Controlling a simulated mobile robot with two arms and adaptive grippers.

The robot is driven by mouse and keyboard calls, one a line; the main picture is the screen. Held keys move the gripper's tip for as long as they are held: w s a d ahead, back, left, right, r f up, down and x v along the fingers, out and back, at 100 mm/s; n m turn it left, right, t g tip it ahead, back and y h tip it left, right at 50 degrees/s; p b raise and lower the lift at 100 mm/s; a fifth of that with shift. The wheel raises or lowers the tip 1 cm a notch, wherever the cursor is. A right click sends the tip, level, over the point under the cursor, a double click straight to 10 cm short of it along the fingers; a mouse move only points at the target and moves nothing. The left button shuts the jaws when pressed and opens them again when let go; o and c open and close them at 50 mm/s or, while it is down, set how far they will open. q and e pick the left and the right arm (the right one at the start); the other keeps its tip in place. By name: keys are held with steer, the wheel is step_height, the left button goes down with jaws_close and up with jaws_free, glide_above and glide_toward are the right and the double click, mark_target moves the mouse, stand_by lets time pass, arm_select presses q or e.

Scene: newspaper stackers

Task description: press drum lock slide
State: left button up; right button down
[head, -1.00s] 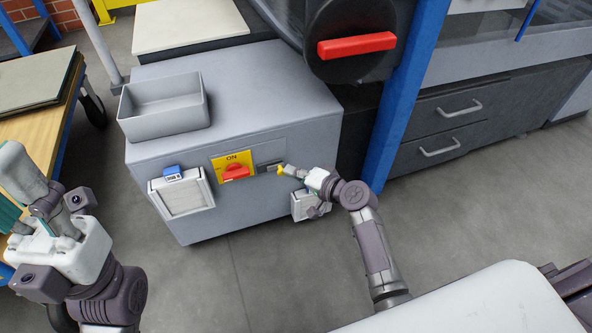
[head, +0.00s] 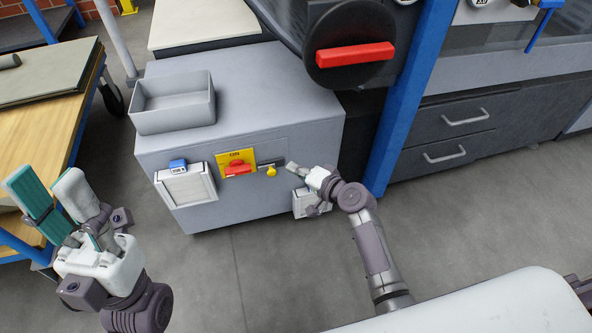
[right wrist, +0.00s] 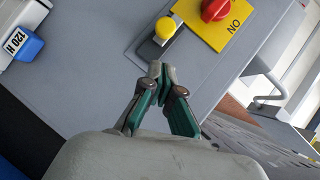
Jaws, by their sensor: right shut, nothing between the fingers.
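The lock slide is a yellow knob (head: 271,171) on a short dark track in the front of the grey cabinet, just right of the yellow ON plate (head: 250,156) with its red switch (head: 238,169). In the right wrist view the knob (right wrist: 166,28) stands near the plate, with bare track (right wrist: 150,52) on its near side. My right gripper (head: 291,166) is shut and empty, just right of the knob. In the right wrist view its fingertips (right wrist: 161,70) are close to the knob with a small gap. My left gripper (head: 44,182) is open and empty at the left.
A grey open bin (head: 174,122) stands on the cabinet top. A white box with a blue 120 N tag (head: 178,164) is on the cabinet front. Above is a black drum disc with a red handle (head: 355,54). A blue post (head: 408,100) rises right of the cabinet.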

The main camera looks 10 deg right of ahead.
steer(key=p+v, duration=0.3)
steer(key=v, duration=0.6)
steer(key=shift+s, duration=0.3)
